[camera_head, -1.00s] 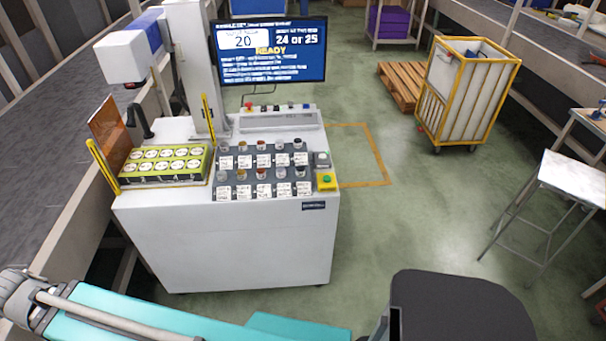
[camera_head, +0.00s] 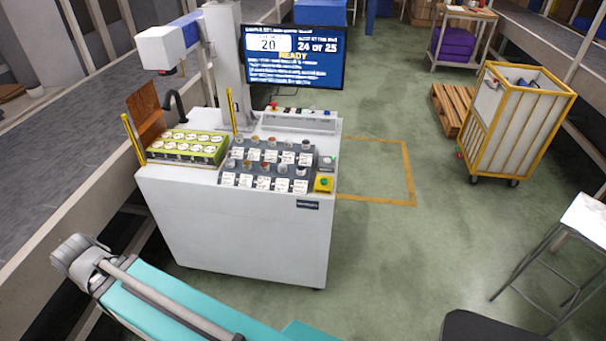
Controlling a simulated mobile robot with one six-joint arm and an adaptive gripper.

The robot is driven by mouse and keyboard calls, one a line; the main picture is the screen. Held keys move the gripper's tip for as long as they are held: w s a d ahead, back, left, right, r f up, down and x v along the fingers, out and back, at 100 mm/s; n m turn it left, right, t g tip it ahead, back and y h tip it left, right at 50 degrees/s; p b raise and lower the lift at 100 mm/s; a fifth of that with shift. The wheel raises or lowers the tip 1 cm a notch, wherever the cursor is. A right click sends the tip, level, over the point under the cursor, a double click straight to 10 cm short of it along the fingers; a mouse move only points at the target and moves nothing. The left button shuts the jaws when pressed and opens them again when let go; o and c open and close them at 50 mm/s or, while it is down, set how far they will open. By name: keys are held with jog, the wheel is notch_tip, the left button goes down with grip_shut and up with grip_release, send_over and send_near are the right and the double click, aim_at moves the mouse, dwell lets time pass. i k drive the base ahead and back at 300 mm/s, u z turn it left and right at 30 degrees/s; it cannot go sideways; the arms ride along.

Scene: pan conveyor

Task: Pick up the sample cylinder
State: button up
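Several small sample cylinders (camera_head: 265,167) stand in two rows in a dark rack (camera_head: 228,165) on top of a white machine cabinet (camera_head: 245,225). White labels stand in front of them. Their tops differ in colour, some dark, some reddish, some grey. I cannot tell which one is the sample cylinder meant. A yellow-green tray (camera_head: 187,147) with round white-topped pieces sits to the left of the rack. My gripper is not in view.
A monitor (camera_head: 294,57) behind the cabinet reads READY. A yellow-framed cart (camera_head: 516,120), a wooden pallet (camera_head: 452,108) and a stool (camera_head: 585,220) stand to the right. A conveyor (camera_head: 45,160) runs along the left. Green floor is clear right of the cabinet.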

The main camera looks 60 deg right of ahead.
aim_at(282, 167)
jog(key=k, duration=1.45)
jog(key=z, duration=1.35)
jog(key=i, duration=1.05)
jog(key=u, duration=0.05)
